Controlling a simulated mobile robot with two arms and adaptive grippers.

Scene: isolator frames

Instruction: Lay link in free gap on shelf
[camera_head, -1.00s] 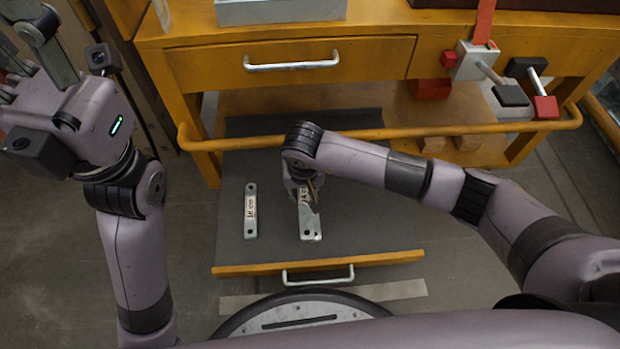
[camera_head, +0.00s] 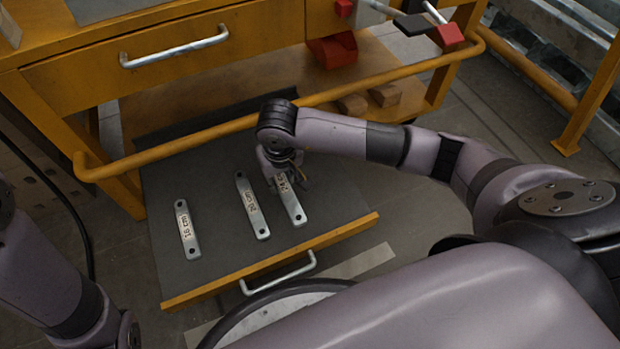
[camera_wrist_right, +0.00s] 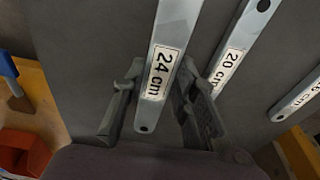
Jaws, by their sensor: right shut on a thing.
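My right gripper (camera_head: 284,178) is shut on the 24 cm link (camera_head: 294,208), a flat grey bar with a hole at its end and a white label. In the right wrist view the link (camera_wrist_right: 172,45) runs between the fingers (camera_wrist_right: 160,78). It is over the grey shelf (camera_head: 225,262), to the right of the 20 cm link (camera_head: 253,207) and roughly parallel to it. I cannot tell whether it touches the shelf. The 16 cm link (camera_head: 188,230) lies further left on the shelf. My left gripper is out of view; only part of its arm shows.
The pulled-out shelf has a wooden front edge (camera_head: 280,258) with a metal handle (camera_head: 279,276). A yellow rail (camera_head: 225,130) crosses behind my right gripper. A red bin (camera_head: 333,50) and wooden blocks (camera_head: 385,95) are on the lower board. The shelf right of the held link is bare.

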